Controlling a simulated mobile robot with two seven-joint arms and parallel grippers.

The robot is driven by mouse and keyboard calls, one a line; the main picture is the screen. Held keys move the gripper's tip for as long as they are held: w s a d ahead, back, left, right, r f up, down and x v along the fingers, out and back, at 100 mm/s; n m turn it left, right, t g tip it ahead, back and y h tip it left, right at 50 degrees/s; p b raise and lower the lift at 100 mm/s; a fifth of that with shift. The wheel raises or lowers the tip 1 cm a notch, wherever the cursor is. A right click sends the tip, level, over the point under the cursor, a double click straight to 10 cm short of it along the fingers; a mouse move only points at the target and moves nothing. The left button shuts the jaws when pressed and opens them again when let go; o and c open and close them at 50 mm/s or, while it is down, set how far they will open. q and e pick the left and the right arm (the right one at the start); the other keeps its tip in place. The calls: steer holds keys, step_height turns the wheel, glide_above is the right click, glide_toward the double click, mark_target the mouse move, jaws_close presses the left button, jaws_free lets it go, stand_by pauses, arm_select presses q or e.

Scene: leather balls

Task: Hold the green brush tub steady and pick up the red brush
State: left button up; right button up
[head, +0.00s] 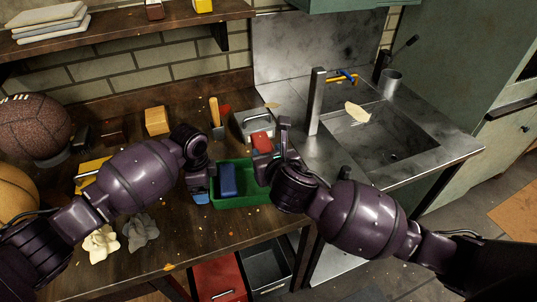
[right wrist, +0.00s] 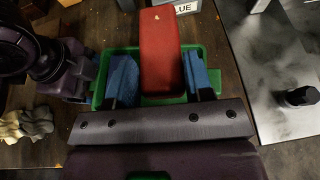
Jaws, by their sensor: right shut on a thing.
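The green brush tub (head: 255,197) stands on the wooden bench near its front edge, and a blue brush (head: 228,180) is in it. My right gripper (head: 270,158) is shut on the red brush (head: 261,141), above the tub's right side. In the right wrist view the red brush (right wrist: 160,50) is between the two blue finger pads, with the green tub (right wrist: 97,98) below. My left gripper (head: 203,187) is at the tub's left wall; its fingers are partly hidden, and I cannot tell whether it grips the wall.
A grey metal box (head: 254,124) is behind the tub, beside a wooden-handled tool (head: 214,112). The metal sink (head: 372,140) is to the right. An open red drawer (head: 219,279) is below.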

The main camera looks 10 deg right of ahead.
arm_select(q)
step_height(320, 180, up, 12)
stand_by(0.8)
arm_select(e)
steer(key=shift+s, duration=0.1)
